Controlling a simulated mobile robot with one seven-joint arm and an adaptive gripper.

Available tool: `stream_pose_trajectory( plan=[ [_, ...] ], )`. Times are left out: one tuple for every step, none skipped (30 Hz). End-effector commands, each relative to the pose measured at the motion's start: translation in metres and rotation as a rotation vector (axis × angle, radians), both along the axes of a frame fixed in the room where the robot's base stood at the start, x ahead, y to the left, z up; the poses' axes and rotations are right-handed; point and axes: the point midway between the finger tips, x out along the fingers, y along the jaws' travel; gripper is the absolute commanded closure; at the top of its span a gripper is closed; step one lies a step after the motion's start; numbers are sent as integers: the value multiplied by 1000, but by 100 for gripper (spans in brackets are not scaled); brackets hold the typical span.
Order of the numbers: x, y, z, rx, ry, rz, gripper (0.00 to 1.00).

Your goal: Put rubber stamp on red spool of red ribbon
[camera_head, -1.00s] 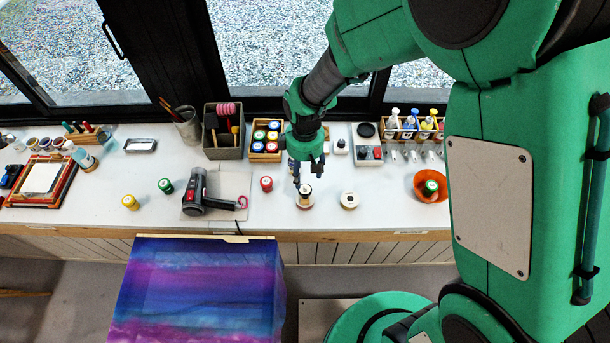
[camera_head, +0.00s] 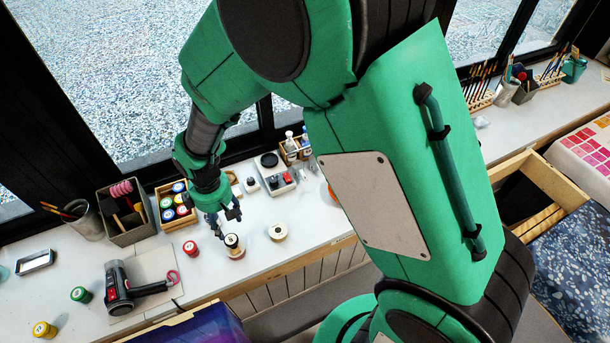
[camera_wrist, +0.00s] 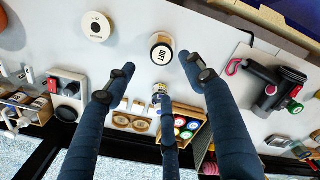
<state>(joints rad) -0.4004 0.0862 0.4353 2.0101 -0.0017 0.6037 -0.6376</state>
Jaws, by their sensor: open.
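A rubber stamp (camera_head: 233,241) with a dark-rimmed, pale round top stands upright on the bench near its front edge. A wider reddish-brown rim shows under it, seemingly a spool; I cannot tell whether it holds red ribbon. In the wrist view the stamp's lettered top (camera_wrist: 161,49) lies just beyond my fingertips. My gripper (camera_head: 229,217) is open and empty, behind and a little above the stamp, apart from it. Its three fingers (camera_wrist: 160,80) are spread in the wrist view. A separate small red spool (camera_head: 190,247) stands to the left of the stamp; I cannot make it out in the wrist view.
A cream spool (camera_head: 277,231) stands right of the stamp. A box of colored jars (camera_head: 174,222) and an ink-pad tray (camera_head: 279,181) are behind. A hair dryer (camera_head: 120,290), a green spool (camera_head: 81,294) and a yellow spool (camera_head: 44,330) are left. Bench is clear between stamp and front edge.

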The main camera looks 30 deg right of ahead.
Motion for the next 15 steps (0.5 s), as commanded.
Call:
stream_pose_trajectory(
  plan=[
    [1, -3, 8, 4, -9, -13, 46],
    [1, -5, 13, 6, -14, -23, 46],
    [2, -8, 21, 9, -20, -39, 46],
    [2, -11, 27, 12, -28, -51, 46],
    [2, -15, 35, 15, -34, -67, 46],
    [2, -20, 45, 19, -45, -90, 46],
    [1, -24, 54, 23, -52, -107, 46],
    [0, -29, 63, 27, -60, -127, 46],
    [-1, -35, 75, 33, -72, -155, 46],
    [-3, -40, 85, 37, -82, -177, 46],
    [-4, -46, 95, 42, -92, -200, 46],
    [-7, -53, 108, 48, -105, -230, 46],
    [-10, -59, 118, 52, -114, -254, 46],
    [-12, -64, 127, 58, -125, -277, 46],
    [-16, -71, 140, 65, -138, -308, 46]
  ],
)
